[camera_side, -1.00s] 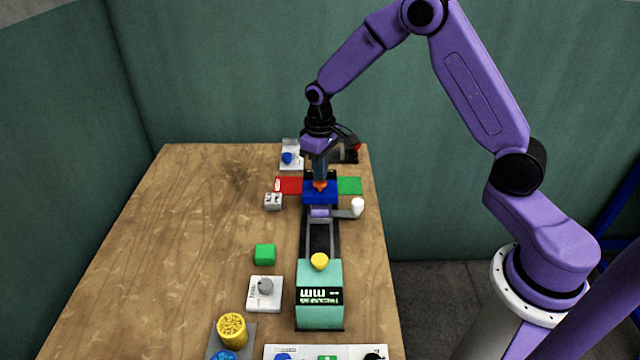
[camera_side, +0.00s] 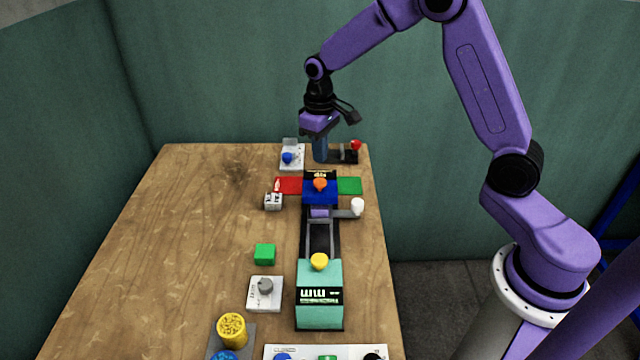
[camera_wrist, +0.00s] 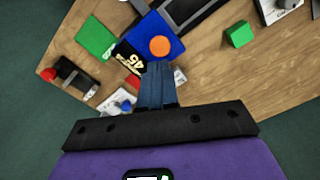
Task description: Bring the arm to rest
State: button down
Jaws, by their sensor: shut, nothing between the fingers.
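My gripper (camera_side: 320,158) is shut and empty. In the side view it points down above the far end of the table, behind the blue press block with the orange knob (camera_side: 320,185). In the wrist view my gripper's fingers (camera_wrist: 157,68) lie together, just below the orange knob (camera_wrist: 160,45) in the picture. A gap shows between the fingertips and the knob in the side view.
The teal press body (camera_side: 320,295) with a yellow knob (camera_side: 319,261) stands nearer. A red-knobbed lever (camera_side: 355,146) and a blue-knobbed switch (camera_side: 288,157) flank my gripper. A green cube (camera_side: 265,254) lies left. The table's left side is clear.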

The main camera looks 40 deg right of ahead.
jog(key=s+a+r+n, duration=0.2)
jog(key=s+a+r, duration=0.15)
jog(key=s, duration=0.35)
jog(key=s+a+r+n, duration=0.2)
jog(key=s+a, duration=0.2)
jog(key=s, duration=0.4)
jog(key=s+d+n, duration=0.2)
jog(key=s, duration=0.7)
jog(key=s+d+r+n, duration=0.1)
jog(key=s+d+n, duration=0.1)
jog(key=s, duration=0.8)
jog(key=shift+s+r+n, duration=0.15)
jog(key=shift+n, duration=0.65)
